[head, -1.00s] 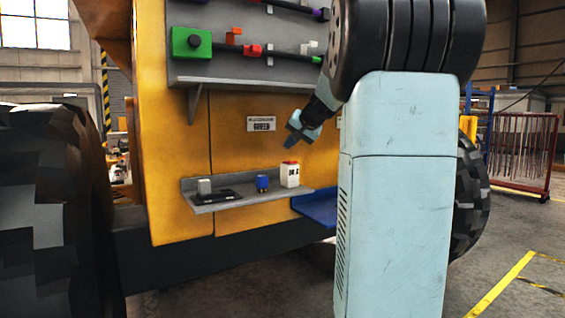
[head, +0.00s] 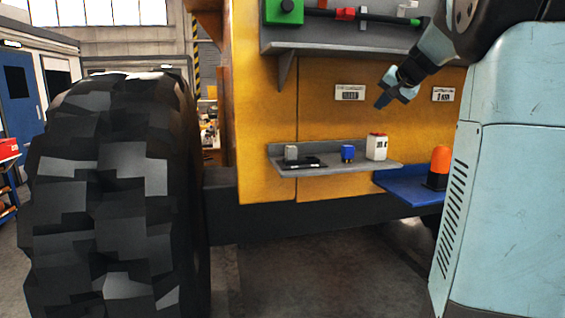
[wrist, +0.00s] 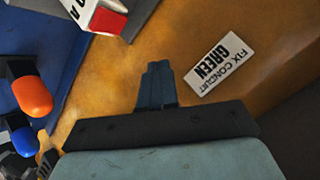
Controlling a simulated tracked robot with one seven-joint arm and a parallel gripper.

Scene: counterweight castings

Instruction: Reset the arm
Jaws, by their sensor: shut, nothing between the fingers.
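My arm reaches in from the right side of the head view, bent over at the top. My gripper (head: 381,103) hangs in front of the yellow machine panel, pointing down and to the left, above the grey shelf. In the wrist view my gripper (wrist: 158,70) shows its dark fingers together with nothing between them. It is beside a white label (wrist: 222,62) reading "FIX CONDUIT GREEN". The same label (head: 350,92) shows left of the gripper in the head view.
The grey shelf (head: 335,170) holds a grey-white piece, a flat black item, a blue piece (head: 348,153) and a white red-capped bottle (head: 377,146). A blue shelf (head: 405,189) holds an orange lamp (head: 440,162). Above is a grey conduit panel with a green box (head: 284,11). A large tyre (head: 110,190) stands left.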

